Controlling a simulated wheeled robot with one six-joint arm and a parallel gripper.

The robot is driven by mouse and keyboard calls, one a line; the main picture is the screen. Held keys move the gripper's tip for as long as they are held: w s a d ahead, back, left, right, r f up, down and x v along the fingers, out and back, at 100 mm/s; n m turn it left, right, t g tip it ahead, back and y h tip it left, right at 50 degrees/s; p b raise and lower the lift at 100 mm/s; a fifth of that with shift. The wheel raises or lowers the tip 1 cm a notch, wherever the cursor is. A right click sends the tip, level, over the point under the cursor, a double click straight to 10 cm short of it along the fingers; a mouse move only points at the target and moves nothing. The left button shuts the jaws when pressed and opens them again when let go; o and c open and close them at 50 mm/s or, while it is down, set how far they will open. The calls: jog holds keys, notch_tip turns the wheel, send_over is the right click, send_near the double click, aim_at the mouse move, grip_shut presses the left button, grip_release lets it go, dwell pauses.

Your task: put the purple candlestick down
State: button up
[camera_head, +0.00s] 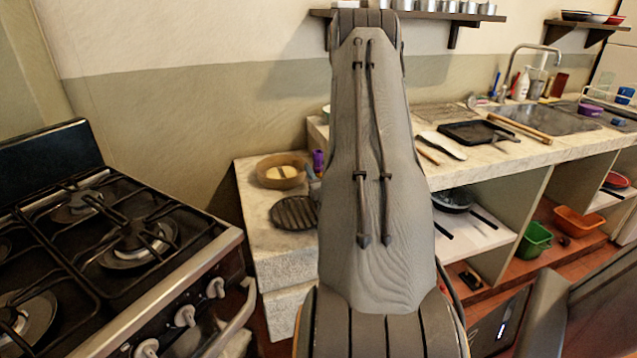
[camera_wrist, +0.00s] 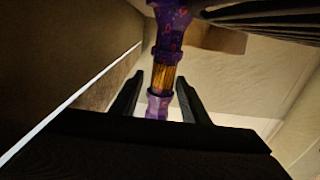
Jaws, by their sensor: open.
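The purple candlestick (camera_wrist: 165,50), with a gold-brown ribbed middle part, runs down from the top edge of the wrist view to between the fingers of my gripper (camera_wrist: 161,76). My gripper is open, with one dark finger on each side of the candlestick and a narrow gap showing on both sides. In the head view a small purple part of the candlestick (camera_head: 318,159) shows at the pale stone counter (camera_head: 262,238), just left of my arm. My arm hides most of that spot, and I cannot tell how its base rests.
A round wooden bowl (camera_head: 281,172) and a dark ribbed round trivet (camera_head: 294,212) lie close by on the counter. A gas stove (camera_head: 120,250) stands at the left. A black tray (camera_head: 475,132) and a sink (camera_head: 545,118) are on the right-hand counter.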

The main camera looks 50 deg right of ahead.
jog(key=x, duration=0.3)
jog(key=shift+w, duration=0.15)
grip_shut()
dwell(0.3)
